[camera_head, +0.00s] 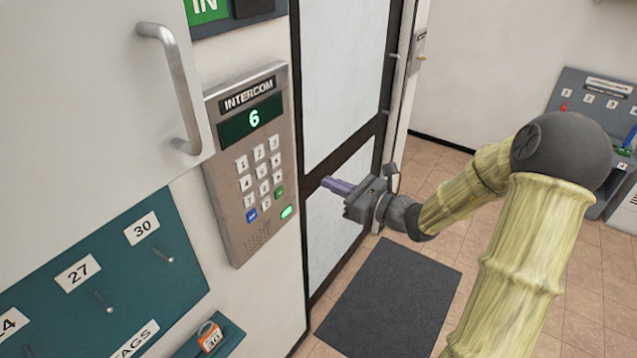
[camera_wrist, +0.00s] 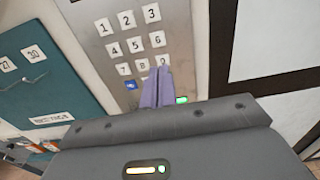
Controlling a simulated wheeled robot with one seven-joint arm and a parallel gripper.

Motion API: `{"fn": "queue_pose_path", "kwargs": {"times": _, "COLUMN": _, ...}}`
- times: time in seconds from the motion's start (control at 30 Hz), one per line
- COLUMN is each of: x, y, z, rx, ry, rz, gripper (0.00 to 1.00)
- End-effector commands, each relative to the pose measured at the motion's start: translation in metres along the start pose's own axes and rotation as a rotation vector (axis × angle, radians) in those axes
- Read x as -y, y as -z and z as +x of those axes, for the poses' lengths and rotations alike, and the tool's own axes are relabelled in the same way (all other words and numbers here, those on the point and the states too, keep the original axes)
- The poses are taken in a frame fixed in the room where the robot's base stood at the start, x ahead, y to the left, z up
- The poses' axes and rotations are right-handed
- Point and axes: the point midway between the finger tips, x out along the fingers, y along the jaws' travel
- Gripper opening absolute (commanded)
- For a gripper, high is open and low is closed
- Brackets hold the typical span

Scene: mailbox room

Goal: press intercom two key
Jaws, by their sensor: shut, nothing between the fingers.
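The intercom (camera_head: 228,190) is a grey metal panel on the wall, with a number keypad and a dark display (camera_head: 250,118) reading a green 6. Its two key (camera_head: 258,153) is in the middle of the top row; in the wrist view the two key (camera_wrist: 127,20) is plainly in sight near the top. My gripper (camera_head: 326,183) is shut and empty, its purple fingers pointing left toward the panel, apart from it. In the wrist view the fingers (camera_wrist: 161,70) overlap the lower right of the keypad, below the two key, and hide part of the bottom rows.
A white cabinet door with a bar handle (camera_head: 172,85) stands left of the intercom. A teal board (camera_head: 185,262) with numbered hooks is below left. A glazed door (camera_head: 340,75) is to the right, with a dark mat (camera_head: 390,300) on the floor. A key station (camera_head: 585,85) stands far right.

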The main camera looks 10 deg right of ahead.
Motion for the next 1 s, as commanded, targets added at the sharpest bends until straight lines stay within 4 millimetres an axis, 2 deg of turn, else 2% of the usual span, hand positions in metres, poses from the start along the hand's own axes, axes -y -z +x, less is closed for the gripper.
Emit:
{"fn": "queue_pose_path", "kwargs": {"times": 0.57, "x": -0.002, "y": -0.001, "z": 0.000, "rx": 0.000, "ry": -0.004, "rz": 0.001, "gripper": 0.00}}
{"fn": "queue_pose_path", "kwargs": {"times": 0.77, "x": -0.016, "y": -0.017, "z": 0.000, "rx": -0.001, "ry": -0.012, "rz": 0.005, "gripper": 0.00}}
{"fn": "queue_pose_path", "kwargs": {"times": 1.0, "x": -0.045, "y": -0.048, "z": -0.004, "rx": 0.000, "ry": -0.017, "rz": 0.003, "gripper": 0.00}}
